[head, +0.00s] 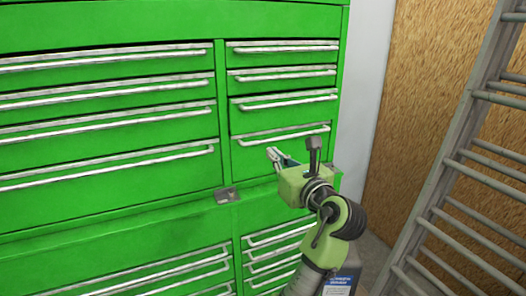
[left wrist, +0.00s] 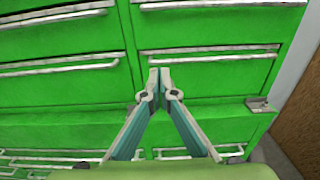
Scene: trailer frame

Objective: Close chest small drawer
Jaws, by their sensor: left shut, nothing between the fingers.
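The green chest (head: 110,216) has wide drawers on the left and a column of small drawers on the right, each with a long silver handle. The lowest small drawer of the upper section (head: 252,158) is taller than those above it; its front also shows in the left wrist view (left wrist: 215,72). All small drawers look flush or nearly so; I cannot tell whether one stands slightly out. My left gripper (head: 273,154) is shut and empty in front of that lowest drawer, below its handle. In the left wrist view its fingertips (left wrist: 160,73) meet near the drawer's left edge; contact is unclear.
A grey metal ladder (head: 447,160) leans at the right, before a wooden board (head: 425,75). A blue-labelled container (head: 340,284) stands low beside my arm. A metal latch (head: 227,195) sits on the chest's middle band. Lower drawers (head: 270,262) lie beneath.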

